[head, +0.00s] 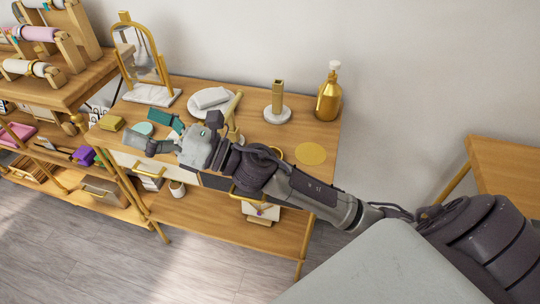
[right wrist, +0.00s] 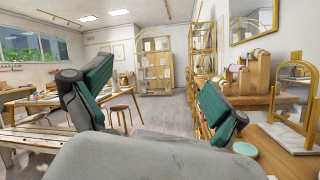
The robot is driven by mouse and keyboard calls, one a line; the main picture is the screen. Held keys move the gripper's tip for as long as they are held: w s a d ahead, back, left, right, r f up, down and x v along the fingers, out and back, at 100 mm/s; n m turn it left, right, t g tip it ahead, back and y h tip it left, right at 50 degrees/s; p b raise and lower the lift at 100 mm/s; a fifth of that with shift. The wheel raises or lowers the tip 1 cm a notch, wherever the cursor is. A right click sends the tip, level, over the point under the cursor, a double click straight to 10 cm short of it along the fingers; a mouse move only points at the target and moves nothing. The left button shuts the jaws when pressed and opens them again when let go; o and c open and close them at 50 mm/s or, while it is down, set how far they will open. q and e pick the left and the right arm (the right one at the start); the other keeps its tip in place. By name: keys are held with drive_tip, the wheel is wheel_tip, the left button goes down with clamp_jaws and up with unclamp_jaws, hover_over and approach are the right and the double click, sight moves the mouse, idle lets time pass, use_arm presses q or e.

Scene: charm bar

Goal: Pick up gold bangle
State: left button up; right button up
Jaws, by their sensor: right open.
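A thin gold ring, which looks like the gold bangle (head: 281,153), lies on the wooden table top just behind my right forearm in the head view. The arm hides part of it. My right gripper (head: 150,130) is open and empty over the left front part of the table, well to the left of the ring. Its two green-padded fingers are wide apart in the right wrist view (right wrist: 155,88), with nothing between them. The ring does not show in the right wrist view. My left gripper is not in view.
A flat gold disc (head: 311,154) lies right of the ring. A pale teal disc (head: 143,128) lies by my gripper.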

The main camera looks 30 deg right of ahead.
drive_tip(key=s+a+n+g+y, duration=0.25)
drive_tip(key=n+g, duration=0.45)
drive_tip(key=n, duration=0.4)
drive_tip(key=n+g+h, duration=0.8)
drive_tip(key=n+h, duration=1.1)
hover_over(271, 151)
drive_tip(key=s+a, duration=0.2)
drive_tip(key=s, duration=0.1)
wheel_tip(271, 151, down, 11)
drive_tip(key=shift+h, duration=0.25)
drive_tip(key=f, duration=0.2)
drive_tip(key=f+p, duration=0.1)
drive_tip(key=f, duration=0.4)
drive_tip(key=shift+w+d+f, duration=0.25)
drive_tip(key=shift+d+f, duration=0.05)
drive_tip(key=shift+d, duration=0.1)
drive_tip(key=shift+w+a+f+p, duration=0.1)
drive_tip(key=shift+f+p, duration=0.5)
drive_tip(key=shift+f, duration=0.85)
drive_tip(key=shift+w+a+f+p, duration=0.1)
drive_tip(key=shift+f+p, duration=0.5)
drive_tip(key=shift+f, duration=0.8)
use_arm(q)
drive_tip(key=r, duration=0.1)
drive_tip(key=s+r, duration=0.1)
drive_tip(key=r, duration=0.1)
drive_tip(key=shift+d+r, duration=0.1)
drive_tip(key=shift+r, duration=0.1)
use_arm(e)
drive_tip(key=c, duration=1.2)
